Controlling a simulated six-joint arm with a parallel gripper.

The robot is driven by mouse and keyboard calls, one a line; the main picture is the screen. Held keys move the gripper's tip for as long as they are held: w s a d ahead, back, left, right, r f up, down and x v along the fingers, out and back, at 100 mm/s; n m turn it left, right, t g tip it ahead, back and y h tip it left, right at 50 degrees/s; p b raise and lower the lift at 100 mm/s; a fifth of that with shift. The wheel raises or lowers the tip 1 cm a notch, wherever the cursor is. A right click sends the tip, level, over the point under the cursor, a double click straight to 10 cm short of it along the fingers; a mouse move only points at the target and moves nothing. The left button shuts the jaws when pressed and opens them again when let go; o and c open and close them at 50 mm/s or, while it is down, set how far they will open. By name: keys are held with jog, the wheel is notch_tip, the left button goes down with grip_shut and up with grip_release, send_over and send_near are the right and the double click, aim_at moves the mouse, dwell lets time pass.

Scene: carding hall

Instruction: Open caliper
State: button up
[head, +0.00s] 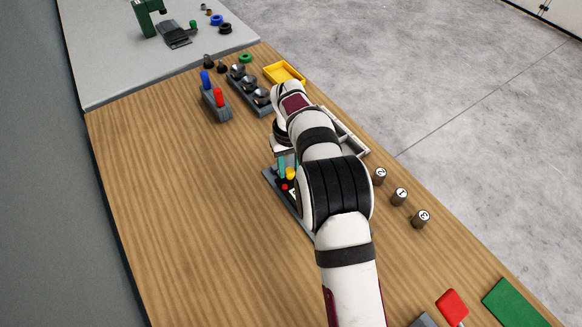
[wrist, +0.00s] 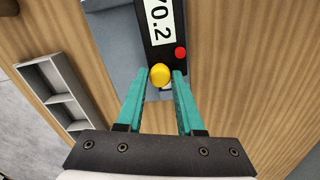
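The caliper lies on the wooden bench, with a dark body (wrist: 163,48), a white display ending in 0.2, a red button (wrist: 181,53) and a round yellow knob (wrist: 160,75). In the head view, its grey beam (head: 273,180) shows partly, with the rest behind my arm. My gripper (wrist: 162,73) has two teal fingers, one on each side of the yellow knob, with almost no gap visible. I cannot tell whether they press on the knob. In the head view, my gripper (head: 287,171) points down over the caliper.
A grey compartment tray (wrist: 55,90) lies beside the caliper. Three numbered cylinders (head: 400,196) stand near the bench's right edge. A block with blue and red pegs (head: 216,106), a dark holder (head: 248,88) and a yellow tray (head: 284,73) are farther back. The bench left of the caliper is clear.

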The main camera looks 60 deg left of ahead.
jog(key=o, duration=0.3)
notch_tip(320, 180, up, 16)
dwell(0.3)
jog(key=shift+f, duration=0.15)
